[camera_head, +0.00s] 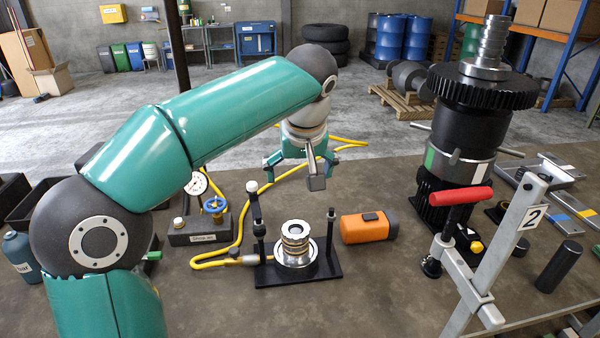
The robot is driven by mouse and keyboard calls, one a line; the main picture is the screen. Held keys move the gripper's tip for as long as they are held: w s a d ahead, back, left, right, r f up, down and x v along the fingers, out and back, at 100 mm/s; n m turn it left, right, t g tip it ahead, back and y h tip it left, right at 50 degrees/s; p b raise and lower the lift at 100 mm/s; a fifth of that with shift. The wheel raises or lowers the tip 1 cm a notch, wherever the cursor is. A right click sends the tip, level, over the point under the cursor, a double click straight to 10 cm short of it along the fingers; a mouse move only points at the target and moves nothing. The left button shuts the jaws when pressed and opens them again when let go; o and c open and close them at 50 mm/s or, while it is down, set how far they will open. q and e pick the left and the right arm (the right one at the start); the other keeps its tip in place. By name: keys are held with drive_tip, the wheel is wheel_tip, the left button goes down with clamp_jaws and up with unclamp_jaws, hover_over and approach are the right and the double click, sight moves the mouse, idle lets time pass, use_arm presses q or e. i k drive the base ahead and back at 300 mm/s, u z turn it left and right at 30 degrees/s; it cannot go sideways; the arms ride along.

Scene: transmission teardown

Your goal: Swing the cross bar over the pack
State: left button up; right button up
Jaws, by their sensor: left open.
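The pack (295,241) is a stack of shiny metal rings, upright on a black base plate (330,268) with a post on each side. The right post (330,232) is slim and dark, with nothing across its top. The left post (258,230) has a pale-capped piece above it. The cross bar is hard to make out; it may be part of that left-post assembly, and no bar spans the pack. My left gripper (302,172) is open, fingers pointing down, and appears empty above and behind the pack. My right gripper is not in view.
An orange-and-black object (368,228) lies to the stand's right. A red-handled clamp (461,196) and a tall black gear assembly (465,135) stand further right. The front middle of the table is clear.

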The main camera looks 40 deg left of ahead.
sight(252, 186)
drive_tip(key=k, duration=1)
